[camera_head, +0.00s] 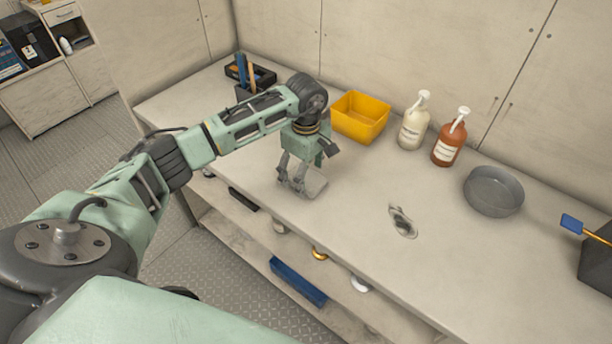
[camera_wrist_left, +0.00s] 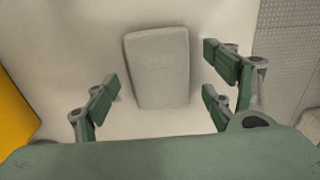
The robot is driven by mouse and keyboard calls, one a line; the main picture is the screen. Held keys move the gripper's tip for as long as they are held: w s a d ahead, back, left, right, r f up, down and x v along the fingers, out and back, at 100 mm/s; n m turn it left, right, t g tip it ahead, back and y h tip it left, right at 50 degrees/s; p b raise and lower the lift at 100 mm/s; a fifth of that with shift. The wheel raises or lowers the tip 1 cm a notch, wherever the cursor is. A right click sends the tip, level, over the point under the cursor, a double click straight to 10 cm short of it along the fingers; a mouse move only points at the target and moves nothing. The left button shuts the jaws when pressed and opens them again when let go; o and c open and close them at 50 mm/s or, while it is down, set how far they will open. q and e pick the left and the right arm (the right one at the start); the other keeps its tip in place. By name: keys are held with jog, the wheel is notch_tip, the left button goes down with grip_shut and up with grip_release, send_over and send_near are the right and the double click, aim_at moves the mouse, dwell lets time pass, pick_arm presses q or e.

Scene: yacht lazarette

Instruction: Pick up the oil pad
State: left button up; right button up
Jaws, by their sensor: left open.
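The oil pad, a flat light-grey rounded rectangle (camera_wrist_left: 158,65), lies on the pale bench top. In the head view the pad (camera_head: 316,186) shows partly behind my left gripper (camera_head: 298,180), near the bench's front edge. The gripper points down just over the pad. In the left wrist view my left gripper (camera_wrist_left: 162,90) is open, with one finger left of the pad and the others right of it. The fingers look apart from the pad, and nothing is held. My right gripper is not in view.
A yellow bin (camera_head: 360,117) stands behind the gripper, near a dark tool caddy (camera_head: 262,77). A white pump bottle (camera_head: 413,122), a brown pump bottle (camera_head: 450,138) and a grey round pan (camera_head: 493,191) stand farther right.

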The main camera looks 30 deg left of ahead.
pick_arm(q)
jog(key=shift+f, duration=0.35)
jog(key=shift+c, duration=0.4)
jog(key=c, duration=0.9)
jog(key=shift+r+b, duration=0.3)
jog(key=shift+r, duration=0.2)
notch_tip(320, 180, up, 2)
jog(key=shift+w+r+b, duration=0.1)
jog(key=shift+r+b, duration=0.15)
jog(key=shift+b, duration=0.35)
jog(key=d+r+b, duration=0.1)
jog(key=d+r, duration=0.1)
jog(key=d, duration=0.2)
jog(key=d+r+b, duration=0.1)
jog(key=d+r, duration=0.2)
jog(key=d+r+b, duration=0.1)
jog(key=d+r, duration=0.1)
jog(key=d, duration=0.2)
jog(key=shift+s+d+r, duration=0.25)
jog(key=shift+d, duration=0.1)
